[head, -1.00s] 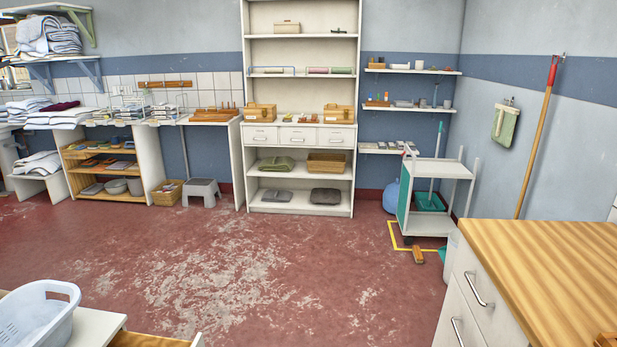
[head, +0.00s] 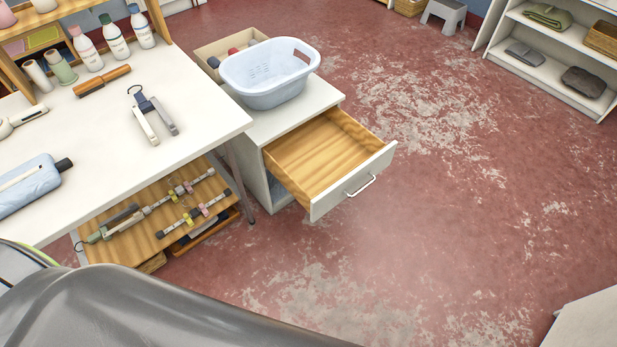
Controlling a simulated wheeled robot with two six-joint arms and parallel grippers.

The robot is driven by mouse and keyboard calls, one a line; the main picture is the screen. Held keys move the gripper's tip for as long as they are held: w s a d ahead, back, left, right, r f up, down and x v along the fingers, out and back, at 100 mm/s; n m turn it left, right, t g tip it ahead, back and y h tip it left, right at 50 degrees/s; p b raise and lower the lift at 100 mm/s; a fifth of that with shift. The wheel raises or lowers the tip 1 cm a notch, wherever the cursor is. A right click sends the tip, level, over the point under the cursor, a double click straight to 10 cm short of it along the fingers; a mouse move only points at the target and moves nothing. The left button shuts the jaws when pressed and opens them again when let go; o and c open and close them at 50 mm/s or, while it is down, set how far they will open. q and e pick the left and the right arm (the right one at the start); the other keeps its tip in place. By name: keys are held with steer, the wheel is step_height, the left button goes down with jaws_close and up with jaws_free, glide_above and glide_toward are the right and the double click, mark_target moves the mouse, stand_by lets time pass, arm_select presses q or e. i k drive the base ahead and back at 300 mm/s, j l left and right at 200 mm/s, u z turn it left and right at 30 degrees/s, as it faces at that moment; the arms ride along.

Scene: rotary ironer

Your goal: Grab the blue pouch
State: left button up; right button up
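A light blue pouch (head: 28,185) with a pale strip along its top and a dark end lies on the white worktop (head: 185,95) at the left. The left picture edge cuts it off. Neither of my grippers shows in the head view, and nothing is seen touching the pouch.
A dark blue tool with two pale prongs (head: 150,113), a brown brush (head: 103,80) and several bottles (head: 113,37) share the worktop. Beside it, a cabinet has an open, empty drawer (head: 325,160) and a pale blue basket (head: 268,75) on top. Red floor (head: 450,220) is clear at right.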

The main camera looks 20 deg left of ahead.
mark_target(23, 184)
steer(key=u, duration=2.4)
